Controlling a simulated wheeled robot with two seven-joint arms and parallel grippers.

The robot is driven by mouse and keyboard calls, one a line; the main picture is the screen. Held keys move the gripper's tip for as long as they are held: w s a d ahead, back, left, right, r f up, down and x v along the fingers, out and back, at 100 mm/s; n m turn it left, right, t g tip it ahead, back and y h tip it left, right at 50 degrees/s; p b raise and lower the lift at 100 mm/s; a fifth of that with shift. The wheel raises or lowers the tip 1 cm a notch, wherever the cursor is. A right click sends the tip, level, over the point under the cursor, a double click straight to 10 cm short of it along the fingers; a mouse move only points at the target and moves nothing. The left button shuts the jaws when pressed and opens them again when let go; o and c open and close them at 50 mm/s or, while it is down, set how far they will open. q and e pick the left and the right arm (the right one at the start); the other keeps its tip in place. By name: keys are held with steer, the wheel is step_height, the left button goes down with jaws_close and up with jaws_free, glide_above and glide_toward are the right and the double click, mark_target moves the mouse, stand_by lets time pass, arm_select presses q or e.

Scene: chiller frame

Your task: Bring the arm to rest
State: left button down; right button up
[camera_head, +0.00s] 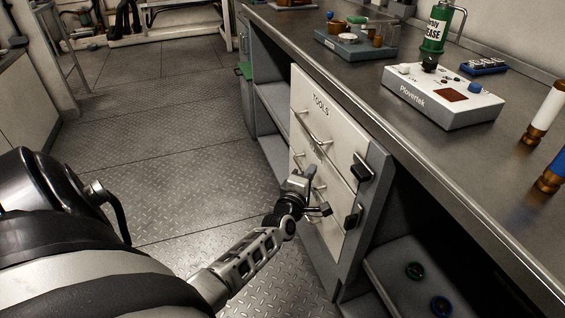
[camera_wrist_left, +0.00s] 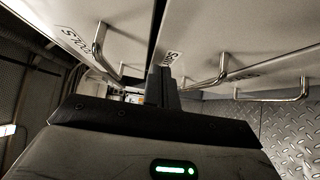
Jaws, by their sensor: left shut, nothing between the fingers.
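My left arm comes in from the lower left in the head view. My left gripper (camera_head: 312,186) is in front of the white tool drawers (camera_head: 325,112) under the bench. It is shut with nothing held. In the left wrist view the shut fingers (camera_wrist_left: 163,88) point along the drawer fronts, between metal bar handles (camera_wrist_left: 222,68). I cannot tell whether the gripper touches a drawer or handle. The drawers look closed in the head view. My right gripper is not in view.
The metal bench top (camera_head: 350,62) runs along the right, with a white Plovertek device (camera_head: 444,96), a green bottle (camera_head: 436,30) and a grey tray (camera_head: 356,45). An open shelf (camera_head: 400,255) lies right of the drawers. The diamond-plate floor (camera_head: 180,125) to the left is clear.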

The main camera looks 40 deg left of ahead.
arm_select(q)
steer(key=p+v, duration=0.1)
steer(key=v, duration=0.9)
steer(key=shift+s+a, duration=0.2)
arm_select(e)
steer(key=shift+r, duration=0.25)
arm_select(q)
steer(key=shift+d, duration=0.15)
